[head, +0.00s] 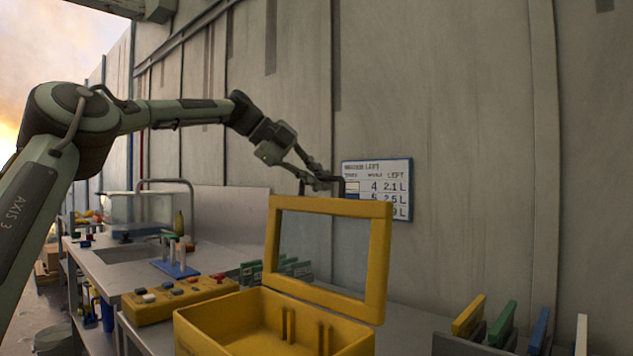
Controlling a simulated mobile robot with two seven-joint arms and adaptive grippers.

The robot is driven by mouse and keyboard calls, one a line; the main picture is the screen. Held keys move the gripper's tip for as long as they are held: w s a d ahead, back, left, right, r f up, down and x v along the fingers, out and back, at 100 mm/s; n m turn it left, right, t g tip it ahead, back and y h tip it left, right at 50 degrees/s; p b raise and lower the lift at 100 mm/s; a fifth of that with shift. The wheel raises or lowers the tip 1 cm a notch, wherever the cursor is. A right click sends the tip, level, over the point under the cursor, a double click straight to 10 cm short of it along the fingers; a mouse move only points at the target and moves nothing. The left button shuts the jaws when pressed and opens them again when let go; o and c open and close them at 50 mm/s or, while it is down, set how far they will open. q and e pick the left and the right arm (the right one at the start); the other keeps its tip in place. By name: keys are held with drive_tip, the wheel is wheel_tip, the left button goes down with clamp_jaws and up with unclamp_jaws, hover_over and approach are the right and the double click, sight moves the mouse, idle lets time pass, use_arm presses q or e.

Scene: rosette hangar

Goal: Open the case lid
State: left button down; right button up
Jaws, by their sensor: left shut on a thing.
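The yellow case (190,325) sits on the grey bench in the lower middle of the head view. Its framed lid (377,250) stands raised, close to upright, at the back of the case, and the wall shows through its middle. A dark handle (345,181) is at the lid's top edge. My left gripper (322,183) reaches in from the left and is shut on the handle. Inside the open case are small upright yellow dividers. My right gripper is not in view.
A yellow control box (180,302) with coloured buttons stands left of the case. A blue peg stand (176,270) is behind it. Coloured panels (469,316) stand in a rack at the right. A written board (400,166) hangs on the wall behind the lid.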

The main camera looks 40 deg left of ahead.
use_arm(q)
drive_tip(key=shift+w+a+r, duration=0.1)
drive_tip(key=shift+r, duration=0.3)
drive_tip(key=c, duration=1.9)
unclamp_jaws()
drive_tip(key=shift+o, duration=0.2)
drive_tip(key=shift+f, duration=0.1)
drive_tip(key=shift+f, duration=0.1)
drive_tip(key=v, duration=1.2)
